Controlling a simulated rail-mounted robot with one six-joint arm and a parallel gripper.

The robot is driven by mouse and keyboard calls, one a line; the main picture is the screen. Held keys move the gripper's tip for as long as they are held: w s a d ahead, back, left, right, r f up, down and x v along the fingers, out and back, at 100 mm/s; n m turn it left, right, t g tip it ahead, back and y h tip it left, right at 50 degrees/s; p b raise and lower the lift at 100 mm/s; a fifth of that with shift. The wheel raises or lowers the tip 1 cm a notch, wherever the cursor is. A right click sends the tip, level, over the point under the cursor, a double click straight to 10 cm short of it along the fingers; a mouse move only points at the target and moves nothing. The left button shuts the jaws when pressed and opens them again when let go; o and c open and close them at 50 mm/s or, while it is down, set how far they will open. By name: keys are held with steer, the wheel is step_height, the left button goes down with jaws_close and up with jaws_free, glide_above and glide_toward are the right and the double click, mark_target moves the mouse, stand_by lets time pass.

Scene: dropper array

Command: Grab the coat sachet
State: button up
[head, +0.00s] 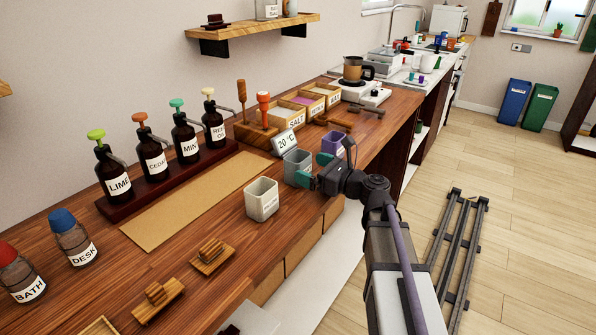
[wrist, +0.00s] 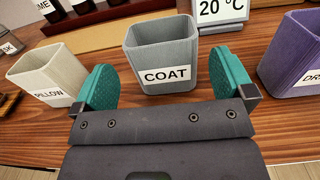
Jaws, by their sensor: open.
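The coat sachet is a grey-green square cup (wrist: 165,54) labelled COAT. It stands upright on the wooden counter, straight ahead of my gripper in the wrist view. In the head view the same cup (head: 298,166) is partly covered by my gripper. My gripper (wrist: 165,82) has green pads, one on each side of the cup's lower part, with a gap visible on both sides. It is open and holds nothing. In the head view my gripper (head: 313,172) is at the counter's front edge.
A cream cup labelled PILLOW (wrist: 50,78) stands to the left and a purple cup (wrist: 292,58) to the right, both close to my gripper. A 20 °C display (wrist: 221,12) stands behind. Pump bottles (head: 154,158) line the back left.

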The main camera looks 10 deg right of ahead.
mark_target(306, 165)
steer(key=x, duration=0.5)
steer(key=shift+w, duration=0.1)
steer(key=c, duration=0.9)
